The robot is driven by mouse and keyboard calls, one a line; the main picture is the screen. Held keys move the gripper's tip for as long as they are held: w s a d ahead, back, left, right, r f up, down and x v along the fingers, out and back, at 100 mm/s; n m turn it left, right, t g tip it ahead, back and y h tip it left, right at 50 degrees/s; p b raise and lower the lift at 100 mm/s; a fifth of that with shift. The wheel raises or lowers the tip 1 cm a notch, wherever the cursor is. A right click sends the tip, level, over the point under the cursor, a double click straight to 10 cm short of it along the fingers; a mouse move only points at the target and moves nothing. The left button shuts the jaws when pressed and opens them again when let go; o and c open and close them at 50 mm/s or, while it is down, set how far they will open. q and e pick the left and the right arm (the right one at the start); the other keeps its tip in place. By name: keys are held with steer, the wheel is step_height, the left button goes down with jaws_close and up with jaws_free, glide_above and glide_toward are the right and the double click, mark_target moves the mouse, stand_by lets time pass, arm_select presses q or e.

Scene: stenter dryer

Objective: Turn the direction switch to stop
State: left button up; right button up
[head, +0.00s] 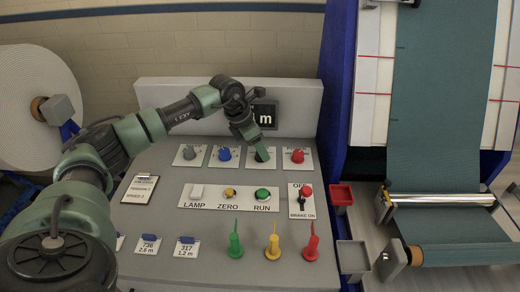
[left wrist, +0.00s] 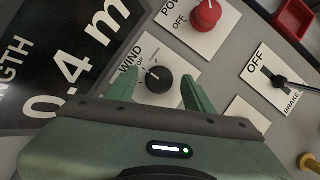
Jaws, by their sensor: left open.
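The direction switch is a black knob (left wrist: 158,80) on a white plate in the left wrist view. The letters "WIND" and part of "STOP" show beside it, and the rest is covered by my gripper. A pale pointer mark shows on the knob's upper left; which label it points at is hard to tell. My left gripper (left wrist: 158,92) is open, with one finger on each side of the knob; contact cannot be told. In the head view my left gripper (head: 258,153) reaches down over the knob's plate (head: 252,164) and hides most of the knob. My right gripper is not in view.
A red power knob (head: 297,156) is right of the switch, with a blue knob (head: 224,154) to its left. The brake lever (head: 302,202), green RUN button (head: 262,193) and several coloured cones stand nearer the front. A display (head: 265,115) is behind.

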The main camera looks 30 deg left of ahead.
arm_select(q)
steer(key=b+v, duration=0.1)
steer(key=v, duration=0.6)
stand_by(0.3)
